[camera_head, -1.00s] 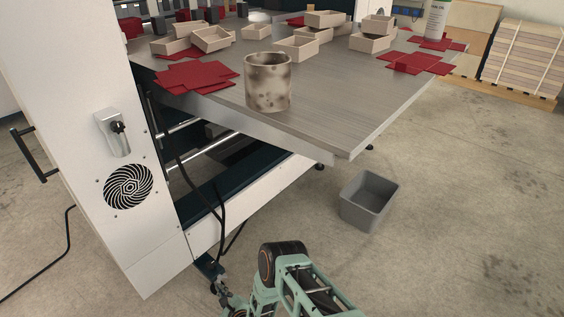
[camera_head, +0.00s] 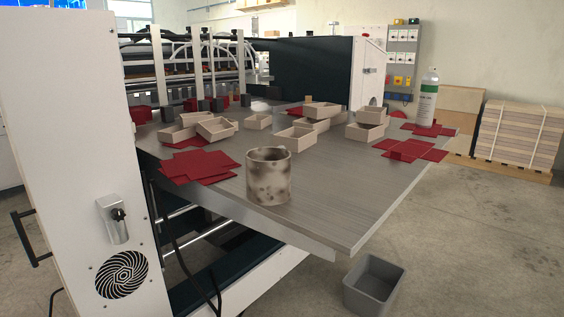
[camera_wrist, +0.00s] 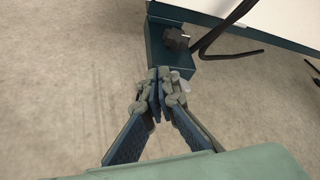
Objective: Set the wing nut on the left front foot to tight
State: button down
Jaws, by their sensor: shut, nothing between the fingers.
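In the wrist view my gripper (camera_wrist: 160,88) is shut and empty, its fingertips together at the lower edge of a dark blue foot bracket (camera_wrist: 158,47) of the machine. A dark, lobed knob (camera_wrist: 177,38), which looks like the wing nut, sits on the bracket just beyond and slightly right of the fingertips. My fingers appear apart from the knob. A small pale piece (camera_wrist: 186,87) shows just right of the fingertips; I cannot tell what it is. The knob's tight or loose setting is not readable. The head view shows neither foot nor gripper.
A black cable (camera_wrist: 215,45) hangs right of the bracket, near the white machine panel (camera_wrist: 280,15). Bare concrete floor lies left of the bracket. In the head view a grey bin (camera_head: 374,286) stands below the table (camera_head: 330,215), which holds a stained cup (camera_head: 268,176) and several boxes.

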jog(key=shift+w+d+f, duration=0.25)
jog(key=shift+w, duration=0.05)
dwell(0.5)
jog(key=shift+d+r, duration=0.1)
jog(key=shift+r, duration=0.05)
dwell(0.4)
jog(key=shift+w+d+r, duration=0.4)
jog(key=shift+w+d, duration=0.05)
jog(key=shift+w, duration=0.15)
jog(key=shift+w+d, duration=0.1)
dwell(0.5)
jog(key=shift+r, duration=0.1)
jog(key=s+d+p, duration=0.1)
jog(key=s+d, duration=0.3)
jog(key=shift+d+r, duration=0.25)
jog(key=shift+r, duration=0.05)
dwell(0.3)
